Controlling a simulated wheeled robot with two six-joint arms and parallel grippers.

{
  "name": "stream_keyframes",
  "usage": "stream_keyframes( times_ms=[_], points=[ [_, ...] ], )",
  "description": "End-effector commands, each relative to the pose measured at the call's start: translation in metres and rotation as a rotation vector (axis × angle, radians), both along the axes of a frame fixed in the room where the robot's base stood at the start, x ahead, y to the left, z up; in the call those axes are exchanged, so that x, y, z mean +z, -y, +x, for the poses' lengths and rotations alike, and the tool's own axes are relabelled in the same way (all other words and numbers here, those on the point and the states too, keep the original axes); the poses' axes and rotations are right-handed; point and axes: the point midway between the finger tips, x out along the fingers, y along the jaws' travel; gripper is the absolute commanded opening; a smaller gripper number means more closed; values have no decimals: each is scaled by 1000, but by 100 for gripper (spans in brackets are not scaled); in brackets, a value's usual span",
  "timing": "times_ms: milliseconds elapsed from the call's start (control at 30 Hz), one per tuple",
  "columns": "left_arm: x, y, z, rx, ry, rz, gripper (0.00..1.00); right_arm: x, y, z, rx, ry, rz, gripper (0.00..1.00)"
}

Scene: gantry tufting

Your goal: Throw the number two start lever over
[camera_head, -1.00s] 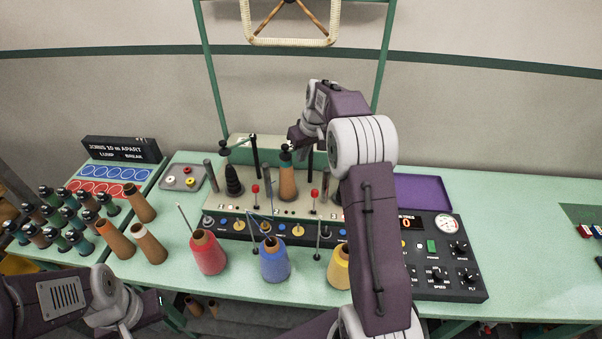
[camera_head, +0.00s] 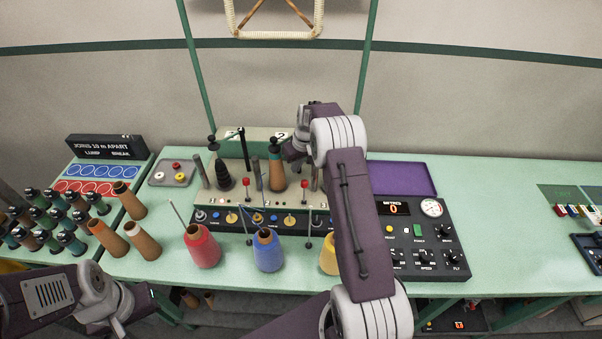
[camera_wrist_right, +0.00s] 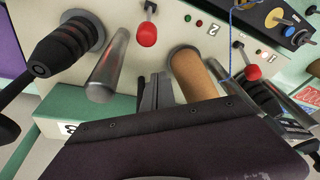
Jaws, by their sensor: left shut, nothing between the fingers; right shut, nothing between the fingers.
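The number two start lever (camera_head: 305,184) has a red ball knob and stands on the sloped machine panel, right of the brown cone. It also shows in the right wrist view (camera_wrist_right: 147,33), with the plate "2" beside it. My right gripper (camera_head: 289,152) is partly hidden behind its own wrist, by the top of the brown cone's post. In the right wrist view its fingers (camera_wrist_right: 155,90) are shut and empty, between a grey metal post and the brown cone, apart from the lever knob. My left gripper (camera_head: 122,318) is low at the left, shut, its fingertips hard to make out.
A brown cone (camera_head: 275,178), a black cone (camera_head: 223,178) and metal posts crowd around the levers. The number one lever (camera_head: 246,183) stands to the left. Red (camera_head: 201,247) and blue (camera_head: 268,251) cones stand in front. The control box (camera_head: 425,240) reads 0.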

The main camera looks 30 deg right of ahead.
Motion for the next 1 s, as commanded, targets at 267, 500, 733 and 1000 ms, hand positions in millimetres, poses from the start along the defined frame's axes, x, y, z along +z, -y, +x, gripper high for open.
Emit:
stream_keyframes(
  times_ms=[267, 500, 733, 1000],
  points=[
    [20, 0, 0, 0, 0, 0, 0, -13, 0, -21, -3, -2, 2, 0],
    [24, 0, 0, 0, 0, 0, 0, -15, 0, -35, -1, 0, 0, 0],
    [24, 0, 0, 0, 0, 0, 0, -15, 0, -35, -1, 1, 0, 0],
    [10, 0, 0, 0, 0, 0, 0, -18, 1, -33, -1, 31, -18, 0]
  ],
)
